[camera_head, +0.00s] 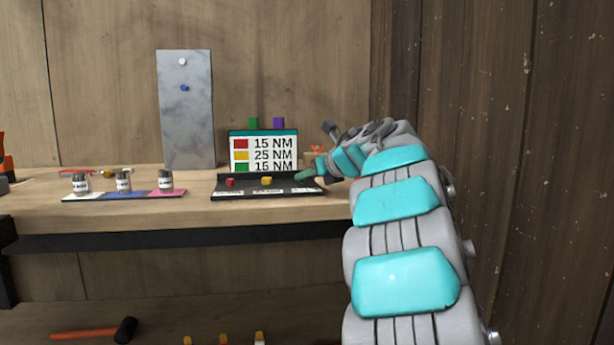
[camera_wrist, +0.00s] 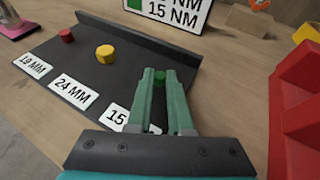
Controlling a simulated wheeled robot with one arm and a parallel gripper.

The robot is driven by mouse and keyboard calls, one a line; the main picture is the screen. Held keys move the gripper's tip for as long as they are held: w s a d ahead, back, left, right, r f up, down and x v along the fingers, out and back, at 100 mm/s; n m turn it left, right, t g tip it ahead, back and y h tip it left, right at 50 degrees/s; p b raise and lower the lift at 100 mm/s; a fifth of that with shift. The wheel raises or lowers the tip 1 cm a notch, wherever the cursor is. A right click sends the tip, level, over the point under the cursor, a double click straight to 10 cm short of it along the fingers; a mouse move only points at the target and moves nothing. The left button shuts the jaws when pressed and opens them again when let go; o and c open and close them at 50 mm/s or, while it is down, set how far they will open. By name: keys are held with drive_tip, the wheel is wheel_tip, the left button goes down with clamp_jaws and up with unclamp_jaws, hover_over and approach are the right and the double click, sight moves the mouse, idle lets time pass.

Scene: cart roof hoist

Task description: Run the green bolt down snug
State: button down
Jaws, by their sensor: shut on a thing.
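The green bolt (camera_wrist: 159,75) shows in the wrist view as a small green head between the fingertips, at the right end of a black tray (camera_wrist: 120,60). My gripper (camera_wrist: 160,84) has green fingers and is shut on the green bolt, reaching over the tray's "15" label, which it partly covers. How far the bolt sits in the tray cannot be seen. In the head view my gripper (camera_head: 306,174) is at the tray's right end and the bolt cannot be made out. A red bolt (camera_wrist: 66,35) and a yellow bolt (camera_wrist: 105,53) stand further left on the tray.
A sign (camera_head: 264,152) behind the tray lists red 15 NM, yellow 25 NM, green 15 NM. A red bin-like object (camera_wrist: 298,110) is close on the right in the wrist view. Several small jars (camera_head: 123,181) stand on a coloured strip to the left.

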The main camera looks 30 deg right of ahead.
drive_tip(key=shift+a+r+h, duration=0.1)
drive_tip(key=shift+a+h, duration=0.05)
drive_tip(key=shift+h, duration=0.15)
drive_tip(key=p, duration=0.1)
drive_tip(key=m+h+p, duration=0.2)
drive_tip(key=shift+a+r, duration=0.25)
drive_tip(key=m+h+p, duration=0.1)
drive_tip(key=p, duration=0.1)
drive_tip(key=m+h+p, duration=0.1)
drive_tip(key=shift+a+r+m+h+p, duration=0.1)
drive_tip(key=shift+a+m+h+p, duration=0.1)
drive_tip(key=shift+m+h+p, duration=0.55)
drive_tip(key=shift+m+h, duration=0.15)
drive_tip(key=shift+h, duration=0.3)
drive_tip(key=shift+w+a+m+g+h, duration=0.15)
drive_tip(key=shift+m+g+h, duration=0.25)
drive_tip(key=shift+m+h, duration=0.2)
drive_tip(key=shift+w+a+m+g+h, duration=0.1)
drive_tip(key=shift+a+m+g+h, duration=0.05)
drive_tip(key=shift+m+g+h, duration=0.35)
drive_tip(key=shift+a+m+h, duration=0.15)
drive_tip(key=shift+m+h, duration=0.35)
drive_tip(key=shift+w+f+m+g+h, duration=0.1)
drive_tip(key=shift+f+m+g+h, duration=0.3)
drive_tip(key=shift+m+g, duration=0.15)
drive_tip(key=shift+m+g+h, duration=0.25)
drive_tip(key=shift+h, duration=0.05)
